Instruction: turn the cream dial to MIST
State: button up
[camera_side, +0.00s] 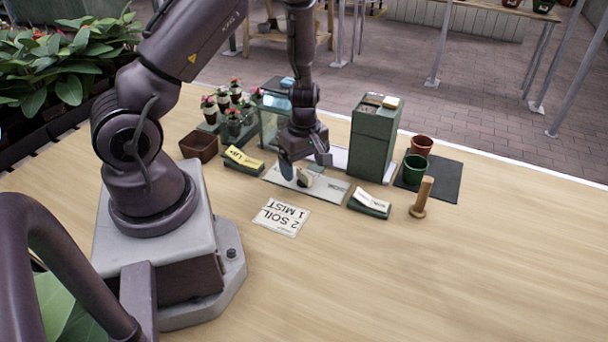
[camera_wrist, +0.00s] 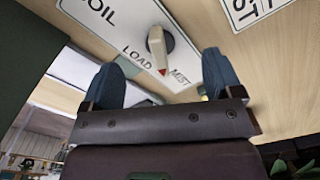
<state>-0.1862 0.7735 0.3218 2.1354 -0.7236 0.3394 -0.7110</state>
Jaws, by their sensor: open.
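The cream dial (camera_side: 304,178) is a bar-shaped knob on a dark round base, set on a white label plate (camera_side: 334,192). In the wrist view the dial (camera_wrist: 157,45) shows near the top centre. Its red pointer (camera_wrist: 162,71) lies between the word LOAD (camera_wrist: 138,55) and the word MIST (camera_wrist: 179,77). SOIL (camera_wrist: 97,14) is farther left on the plate. My gripper (camera_side: 306,163) is open above the dial, with blue fingertips. In the wrist view the gripper (camera_wrist: 160,62) has a finger to each side of the dial, with gaps; I see no contact.
A card reading "2 SOIL 1 MIST" (camera_side: 282,217) lies in front of the plate. A dark green box (camera_side: 372,140) stands behind right. A wooden tamper (camera_side: 422,198), a green pot (camera_side: 415,168) and a red pot (camera_side: 421,146) are at right. The front table is clear.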

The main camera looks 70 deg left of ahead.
jog(key=shift+r, duration=2.45)
jog(key=shift+d+m, duration=0.1)
jog(key=shift+m, duration=0.2)
jog(key=s+d+r+m+t, duration=0.2)
jog(key=d+r+m, duration=0.3)
jog(key=r, duration=0.3)
jog(key=s+d+r+m+t, duration=0.1)
jog(key=s+d+r+m, duration=0.3)
jog(key=r+m, duration=0.4)
jog(key=s+d+r+m+t, duration=0.2)
jog(key=d+r+m, duration=0.3)
jog(key=r, duration=0.5)
jog(key=shift+s+d+m+t, duration=0.35)
jog(key=shift+s+m, duration=0.4)
jog(key=shift+m, duration=0.45)
